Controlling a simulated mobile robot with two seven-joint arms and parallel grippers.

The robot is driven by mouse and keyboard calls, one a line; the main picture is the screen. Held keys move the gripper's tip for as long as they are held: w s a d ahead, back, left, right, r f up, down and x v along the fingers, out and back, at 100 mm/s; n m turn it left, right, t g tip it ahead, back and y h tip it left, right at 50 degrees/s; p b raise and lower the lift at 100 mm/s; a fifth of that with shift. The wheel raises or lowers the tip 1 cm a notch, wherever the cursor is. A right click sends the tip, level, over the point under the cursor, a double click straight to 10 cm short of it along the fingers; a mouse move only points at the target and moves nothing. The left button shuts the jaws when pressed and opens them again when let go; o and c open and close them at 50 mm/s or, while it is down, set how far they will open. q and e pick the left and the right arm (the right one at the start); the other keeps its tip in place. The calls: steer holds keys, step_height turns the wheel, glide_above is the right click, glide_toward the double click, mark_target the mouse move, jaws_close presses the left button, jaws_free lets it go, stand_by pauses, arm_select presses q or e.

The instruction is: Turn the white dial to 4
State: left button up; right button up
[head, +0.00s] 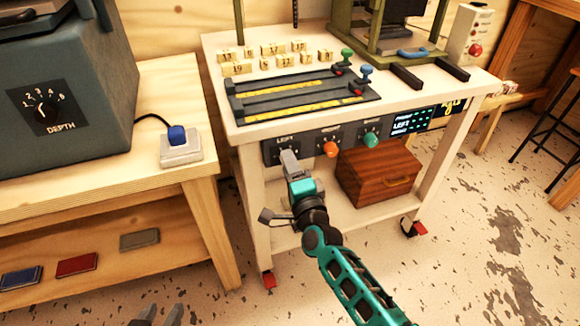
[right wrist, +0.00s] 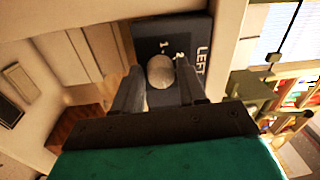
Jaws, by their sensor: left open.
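The white dial (right wrist: 161,71) is a round pale knob on the dark LEFT panel (head: 277,152) at the front of the white cart. The right wrist view shows a 1 and a 2 beside it. Its other numbers and its setting cannot be read.
An orange knob (head: 327,149) and a green knob (head: 371,138) sit right of the dial, beside a small display (head: 411,121). A wooden box (head: 375,174) stands on the shelf below. A grey machine with a DEPTH dial (head: 46,111) stands on the left bench.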

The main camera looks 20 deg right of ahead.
steer(key=o, duration=0.3)
arm_select(q)
steer(key=shift+s+r+p, duration=0.1)
steer(key=shift+r+p, duration=0.8)
steer(key=shift+p, duration=0.05)
arm_select(e)
steer(key=s, duration=1.3)
steer(key=shift+f, duration=0.4)
steer(key=shift+d, duration=0.1)
arm_select(q)
step_height(320, 180, up, 7)
steer(key=s+a+y+p, duration=0.1)
steer(key=a+p, duration=0.1)
steer(key=p, duration=0.9)
steer(key=shift+s+a+r, duration=0.15)
steer(key=shift+s+a, duration=0.05)
steer(key=shift+a, duration=0.15)
arm_select(e)
steer(key=s+d+r+n+g+y, duration=0.1)
steer(key=s+n+g, duration=0.7)
steer(key=n, duration=1.1)
steer(key=s+d+r, duration=0.1)
steer(key=s, duration=0.2)
steer(key=shift+r+y, duration=0.3)
steer(key=shift+a, duration=0.1)
